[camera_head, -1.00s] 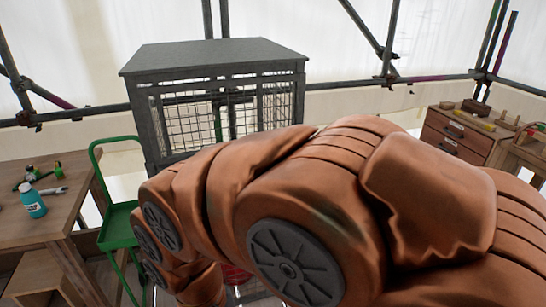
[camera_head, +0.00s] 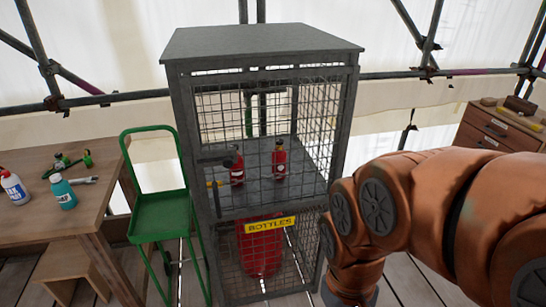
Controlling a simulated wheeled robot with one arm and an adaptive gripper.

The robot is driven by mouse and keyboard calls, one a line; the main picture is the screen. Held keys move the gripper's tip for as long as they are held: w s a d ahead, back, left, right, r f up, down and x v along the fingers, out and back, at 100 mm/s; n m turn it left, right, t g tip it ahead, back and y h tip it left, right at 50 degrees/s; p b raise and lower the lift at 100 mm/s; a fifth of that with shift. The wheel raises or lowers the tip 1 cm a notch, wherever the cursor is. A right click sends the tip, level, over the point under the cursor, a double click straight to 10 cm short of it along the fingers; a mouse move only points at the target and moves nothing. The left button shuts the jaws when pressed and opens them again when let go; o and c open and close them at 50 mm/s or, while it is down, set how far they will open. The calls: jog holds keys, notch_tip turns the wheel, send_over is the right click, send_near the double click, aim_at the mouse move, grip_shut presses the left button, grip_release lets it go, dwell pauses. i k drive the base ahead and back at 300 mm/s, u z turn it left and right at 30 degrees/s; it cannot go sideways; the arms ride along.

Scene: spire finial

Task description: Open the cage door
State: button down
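The cage (camera_head: 264,45) is a tall grey metal cabinet with wire mesh sides, standing in the middle of the view. Its mesh front door (camera_head: 220,118) looks closed. A yellow sign reading BOTTLES (camera_head: 271,225) is on the lower front. Inside, red bottles (camera_head: 279,162) stand on a shelf, and a large red cylinder (camera_head: 260,252) stands below. My copper-coloured arm is at the right, in front of the cage's right side. My gripper is out of view.
A green trolley (camera_head: 160,211) stands just left of the cage. A wooden workbench (camera_head: 85,212) at the left holds bottles and tools. A wooden drawer unit (camera_head: 492,133) is at the back right. Scaffold poles and pale sheeting lie behind. Some plank floor is free in front.

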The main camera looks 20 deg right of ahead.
aim_at(186, 81)
jog(key=u, duration=0.9)
jog(key=k, duration=1.2)
jog(key=u, duration=1.65)
jog(key=i, duration=0.8)
jog(key=z, duration=0.75)
jog(key=i, duration=0.5)
jog(key=z, duration=0.6)
